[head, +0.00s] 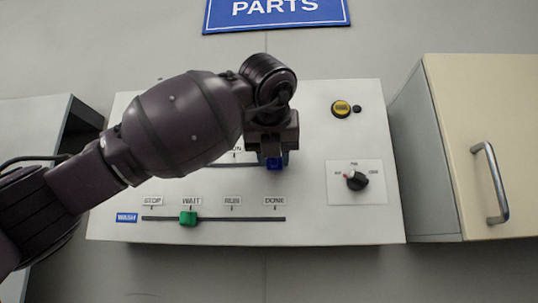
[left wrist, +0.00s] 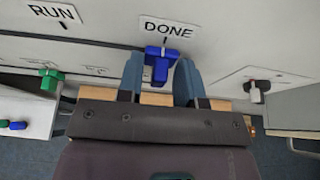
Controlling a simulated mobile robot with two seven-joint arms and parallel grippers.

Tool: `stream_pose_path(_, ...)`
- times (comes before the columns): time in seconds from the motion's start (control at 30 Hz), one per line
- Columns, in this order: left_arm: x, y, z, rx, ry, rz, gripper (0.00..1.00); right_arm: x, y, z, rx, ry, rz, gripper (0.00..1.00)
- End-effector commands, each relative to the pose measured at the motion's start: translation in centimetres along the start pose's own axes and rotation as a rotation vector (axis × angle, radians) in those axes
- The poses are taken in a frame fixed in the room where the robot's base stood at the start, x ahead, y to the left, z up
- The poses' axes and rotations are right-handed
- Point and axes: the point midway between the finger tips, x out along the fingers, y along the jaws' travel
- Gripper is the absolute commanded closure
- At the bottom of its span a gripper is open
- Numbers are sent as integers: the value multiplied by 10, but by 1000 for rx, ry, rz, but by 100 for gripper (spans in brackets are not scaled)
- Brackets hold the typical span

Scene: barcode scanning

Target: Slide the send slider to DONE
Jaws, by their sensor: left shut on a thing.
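The send slider's blue knob (head: 275,164) sits at the right end of the upper slot on the white panel (head: 305,225). In the left wrist view the blue knob (left wrist: 160,60) is right by the DONE label (left wrist: 166,28) and its tick mark. My left gripper (head: 273,157) is shut on the knob, with one finger on each side, as the left wrist view (left wrist: 160,78) also shows. My arm hides the left part of the upper slot and most of its labels in the head view. My right gripper is not in view.
A lower WASH slider has a green knob (head: 188,218) at WAIT. A black rotary dial (head: 356,181) and a yellow button (head: 341,109) are on the panel's right side. A cream cabinet (head: 480,120) with a metal handle stands to the right. A blue PARTS sign (head: 275,10) hangs above.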

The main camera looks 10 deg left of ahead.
Motion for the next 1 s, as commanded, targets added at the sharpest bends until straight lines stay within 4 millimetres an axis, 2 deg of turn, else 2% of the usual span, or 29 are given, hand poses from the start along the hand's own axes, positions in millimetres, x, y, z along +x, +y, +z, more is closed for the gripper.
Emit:
stream_pose_path(0.07,-1,-2,0,0,-3,-6,100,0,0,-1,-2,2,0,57)
stream_pose_path(0.1,-1,-2,1,1,-4,-6,65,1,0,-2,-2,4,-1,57)
stream_pose_path(0.13,-2,-2,0,1,-3,-6,60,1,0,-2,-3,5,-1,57)
stream_pose_path(0.77,-2,-2,0,2,-2,-5,60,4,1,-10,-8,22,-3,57)
stream_pose_path(0.87,-10,-2,0,2,-3,-5,60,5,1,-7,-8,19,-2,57)
stream_pose_path(1.0,-30,-1,-1,1,-5,-5,60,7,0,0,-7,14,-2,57)
